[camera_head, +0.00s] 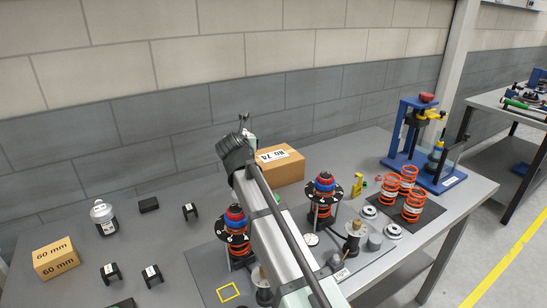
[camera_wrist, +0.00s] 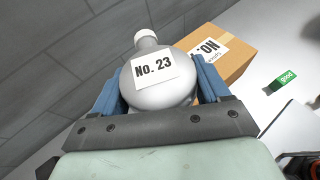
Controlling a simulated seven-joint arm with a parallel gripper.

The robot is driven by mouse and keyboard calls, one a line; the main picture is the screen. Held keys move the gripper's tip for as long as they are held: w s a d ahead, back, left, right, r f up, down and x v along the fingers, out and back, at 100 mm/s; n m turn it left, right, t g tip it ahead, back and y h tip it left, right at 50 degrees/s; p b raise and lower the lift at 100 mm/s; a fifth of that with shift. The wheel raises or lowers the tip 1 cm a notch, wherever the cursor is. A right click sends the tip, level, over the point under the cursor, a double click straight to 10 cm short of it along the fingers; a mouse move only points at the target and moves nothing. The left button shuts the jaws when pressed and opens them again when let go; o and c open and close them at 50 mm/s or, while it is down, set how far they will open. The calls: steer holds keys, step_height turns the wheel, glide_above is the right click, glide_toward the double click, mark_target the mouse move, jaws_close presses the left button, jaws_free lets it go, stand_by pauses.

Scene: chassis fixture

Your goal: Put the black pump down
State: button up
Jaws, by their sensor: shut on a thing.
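My gripper (camera_wrist: 160,86) is shut on a grey, round, bottle-like part (camera_wrist: 158,92) with a white cap and a label reading NO. 23, with one blue finger on each side of it. In the head view my gripper (camera_head: 245,130) is raised in front of the wall, near the back of the table, and the held part is mostly hidden there. I cannot make out a part that is clearly a black pump; the held part looks grey, not black.
A cardboard box (camera_head: 282,166) stands behind my arm; it also shows in the wrist view (camera_wrist: 222,58). A similar silver vessel (camera_head: 102,216), a 60 mm box (camera_head: 56,259) and small black parts (camera_head: 149,205) are at left. Spring assemblies (camera_head: 325,188) and a blue press (camera_head: 408,132) are at right.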

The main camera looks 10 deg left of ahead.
steer(key=w+d+r+m+h, duration=0.25)
steer(key=w+d, duration=0.25)
steer(key=w, duration=0.4)
steer(key=m+h, duration=0.2)
steer(key=h, duration=0.1)
glide_above(273, 157)
steer(key=shift+f, duration=4.1)
steer(key=o, duration=1.5)
steer(key=shift+f, duration=0.15)
